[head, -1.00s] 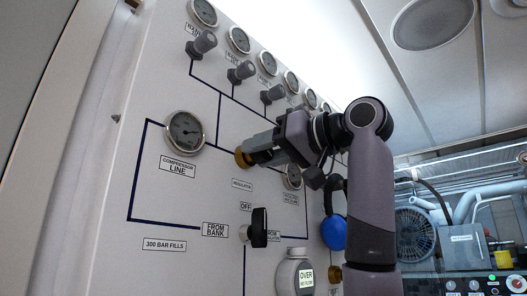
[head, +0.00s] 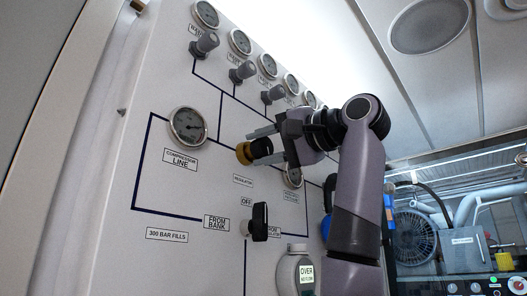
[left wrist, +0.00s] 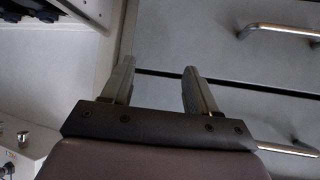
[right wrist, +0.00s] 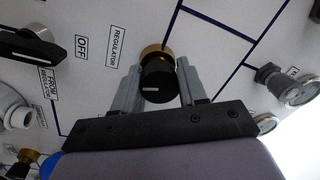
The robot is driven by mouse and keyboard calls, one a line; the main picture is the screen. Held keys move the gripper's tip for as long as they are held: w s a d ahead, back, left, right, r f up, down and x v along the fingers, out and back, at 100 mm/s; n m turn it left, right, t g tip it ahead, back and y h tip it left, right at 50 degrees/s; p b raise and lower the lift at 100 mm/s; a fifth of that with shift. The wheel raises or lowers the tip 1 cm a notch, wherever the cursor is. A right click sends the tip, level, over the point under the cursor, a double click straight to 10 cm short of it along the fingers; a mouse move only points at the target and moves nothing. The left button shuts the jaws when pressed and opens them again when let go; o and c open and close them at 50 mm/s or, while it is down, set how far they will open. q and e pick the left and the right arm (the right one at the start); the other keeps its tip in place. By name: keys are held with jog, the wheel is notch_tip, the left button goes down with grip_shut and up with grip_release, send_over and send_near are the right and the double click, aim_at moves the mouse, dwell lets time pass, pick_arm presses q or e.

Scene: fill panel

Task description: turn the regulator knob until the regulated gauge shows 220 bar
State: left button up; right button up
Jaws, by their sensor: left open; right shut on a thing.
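The regulator knob (head: 260,148) is black with a gold collar and projects from the white panel, above the REGULATOR label. In the right wrist view the knob (right wrist: 157,82) sits between my right gripper's fingers, with a white mark on its face. My right gripper (head: 265,144) is shut on the knob, one finger on each side. The regulated gauge (head: 293,176) is right of the knob, partly hidden by my gripper; its reading cannot be made out. My left gripper (left wrist: 158,85) is open and empty, in front of pale drawers.
The compressor line gauge (head: 188,126) is left of the knob. Several gauges with grey knobs (head: 205,44) run along the panel's top. A black selector handle (head: 259,222) and a meter with a lit display (head: 306,273) sit below. Drawer handles (left wrist: 280,29) show near my left gripper.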

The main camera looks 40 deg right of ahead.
jog(key=m, duration=0.1)
jog(key=m+b, duration=0.1)
jog(key=m, duration=0.1)
jog(key=shift+a+f+m, duration=0.15)
jog(key=shift+f+m, duration=0.05)
jog(key=shift+m, duration=0.1)
jog(key=shift+m+h, duration=0.3)
jog(key=shift+m, duration=1.3)
jog(key=shift+r, duration=0.1)
jog(key=o, duration=1)
jog(key=shift+r, duration=0.1)
jog(key=shift+s+d+f+b, duration=0.15)
jog(key=shift+s+b, duration=0.25)
jog(key=shift+s, duration=0.8)
jog(key=shift+s+d+b, duration=0.1)
jog(key=shift+s+b, duration=0.35)
jog(key=shift+s, duration=0.7)
jog(key=shift+s+d+f+b, duration=0.15)
jog(key=shift+s+b, duration=0.25)
jog(key=shift+s, duration=0.8)
